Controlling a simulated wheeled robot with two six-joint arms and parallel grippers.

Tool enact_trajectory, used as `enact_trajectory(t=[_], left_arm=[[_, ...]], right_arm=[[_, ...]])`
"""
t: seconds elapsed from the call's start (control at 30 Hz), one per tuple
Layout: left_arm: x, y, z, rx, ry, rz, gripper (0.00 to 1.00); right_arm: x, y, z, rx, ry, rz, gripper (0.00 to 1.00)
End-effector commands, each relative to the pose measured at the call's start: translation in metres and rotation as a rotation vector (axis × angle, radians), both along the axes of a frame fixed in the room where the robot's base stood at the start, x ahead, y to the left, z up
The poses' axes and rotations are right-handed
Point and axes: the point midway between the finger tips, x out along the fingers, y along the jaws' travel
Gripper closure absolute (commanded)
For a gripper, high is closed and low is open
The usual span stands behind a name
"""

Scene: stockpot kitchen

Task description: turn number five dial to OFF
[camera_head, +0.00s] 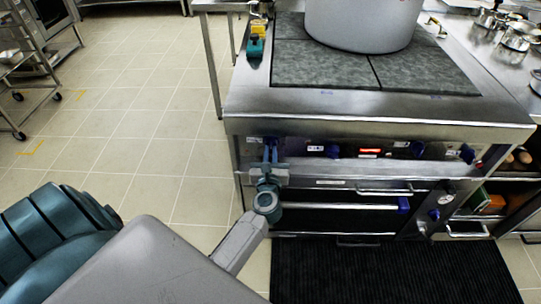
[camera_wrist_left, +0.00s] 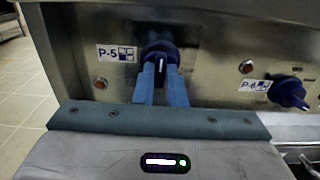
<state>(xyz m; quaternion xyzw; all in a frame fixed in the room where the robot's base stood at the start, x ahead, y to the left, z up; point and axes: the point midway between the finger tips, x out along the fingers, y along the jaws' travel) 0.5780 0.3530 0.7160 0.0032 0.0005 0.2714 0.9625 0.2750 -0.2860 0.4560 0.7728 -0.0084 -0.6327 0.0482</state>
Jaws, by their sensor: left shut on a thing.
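The number five dial (camera_wrist_left: 160,50) is a dark blue knob on the stove's front panel, beside a label marked P-5 (camera_wrist_left: 117,53). Its white pointer line looks about upright in the left wrist view. My left gripper (camera_wrist_left: 161,72) is shut on this dial, with its two blue fingers on either side of the lower part of the knob. In the head view my left gripper (camera_head: 270,150) reaches the left end of the panel and hides most of the dial. My right gripper is not in view.
A second blue dial (camera_wrist_left: 290,93), labelled P-6, sits to the right. The stove (camera_head: 360,128) carries a large pot (camera_head: 362,25) on top. An oven handle (camera_head: 340,206) lies below the panel. Open tiled floor is to the left, with a wheeled rack beyond.

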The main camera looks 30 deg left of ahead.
Motion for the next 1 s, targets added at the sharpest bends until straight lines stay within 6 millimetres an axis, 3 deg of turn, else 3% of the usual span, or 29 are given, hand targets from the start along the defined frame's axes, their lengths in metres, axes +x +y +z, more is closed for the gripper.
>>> enact_trajectory(t=[0.53,0.57,0.63,1.0], left_arm=[[-0.0007,-0.0002,-0.0023,-0.022,-0.009,0.001,1.00],[-0.0007,-0.0002,-0.0023,-0.022,-0.008,0.001,0.84],[-0.0006,-0.0001,-0.0020,-0.022,-0.009,0.001,0.70],[-0.0042,-0.0025,-0.0017,-0.020,-0.009,0.000,0.68]], right_arm=[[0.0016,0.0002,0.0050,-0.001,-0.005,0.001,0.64],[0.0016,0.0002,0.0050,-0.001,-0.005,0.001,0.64],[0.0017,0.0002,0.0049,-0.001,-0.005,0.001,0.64],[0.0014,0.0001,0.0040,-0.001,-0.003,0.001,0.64]])
